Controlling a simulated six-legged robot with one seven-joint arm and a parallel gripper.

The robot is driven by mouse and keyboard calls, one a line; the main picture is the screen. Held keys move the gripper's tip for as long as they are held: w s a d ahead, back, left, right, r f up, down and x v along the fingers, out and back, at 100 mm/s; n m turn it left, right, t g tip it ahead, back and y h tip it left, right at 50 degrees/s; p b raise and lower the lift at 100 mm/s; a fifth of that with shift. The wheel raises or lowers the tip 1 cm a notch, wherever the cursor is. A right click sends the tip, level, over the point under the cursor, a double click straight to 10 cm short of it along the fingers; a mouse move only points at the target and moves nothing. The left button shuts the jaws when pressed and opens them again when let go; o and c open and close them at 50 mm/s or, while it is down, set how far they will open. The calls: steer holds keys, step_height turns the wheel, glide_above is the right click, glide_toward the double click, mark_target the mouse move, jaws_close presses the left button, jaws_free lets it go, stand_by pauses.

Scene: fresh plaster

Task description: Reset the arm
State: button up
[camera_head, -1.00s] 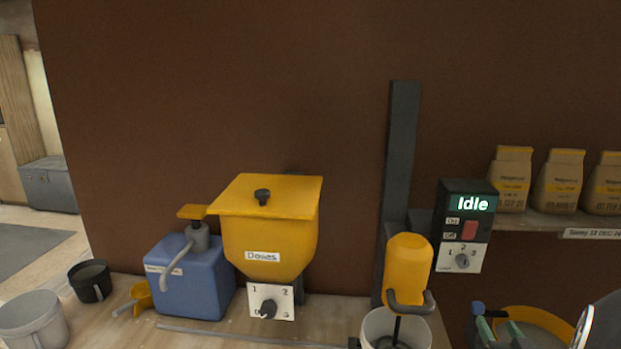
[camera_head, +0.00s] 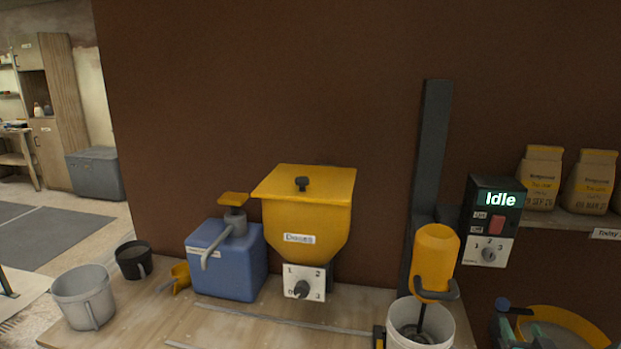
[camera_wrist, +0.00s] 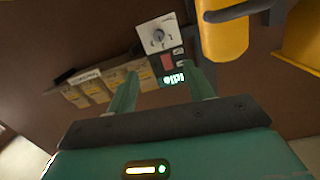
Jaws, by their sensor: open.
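My gripper (camera_wrist: 162,78) shows in the wrist view with its two pale green fingers spread apart and nothing between them. The wrist picture is tilted far over. Beyond the fingertips are the control box (camera_wrist: 168,62) with its lit "Idle" sign and a row of paper bags (camera_wrist: 100,88). Part of the yellow mixer (camera_wrist: 222,30) is at the top right of that view. The fingers look clear of these things. In the head view I cannot clearly make out my gripper; green and blue parts show at the lower right edge.
On the bench (camera_head: 235,325) stand a grey jug (camera_head: 85,297), a black cup (camera_head: 133,261), a yellow scoop (camera_head: 180,275), a blue pump canister (camera_head: 228,268), a yellow hopper (camera_head: 305,220) and a white bucket (camera_head: 440,325) under the mixer (camera_head: 435,258). A shelf (camera_head: 570,224) holds bags.

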steer(key=a+r+n+g+y, duration=0.1)
steer(key=a+r+g, duration=0.2)
steer(key=a, duration=0.4)
steer(key=a+r+n+g, duration=0.1)
steer(key=a+r+g, duration=0.1)
steer(key=a, duration=0.5)
steer(key=s+a+r+n+g+y, duration=0.1)
steer(key=s+a+n+g+y, duration=0.2)
steer(key=s+a, duration=1)
steer(key=a+g+y, duration=0.1)
steer(key=a+g, duration=0.1)
steer(key=a, duration=0.2)
steer(key=shift+r, duration=0.3)
steer(key=shift+s+a, duration=0.1)
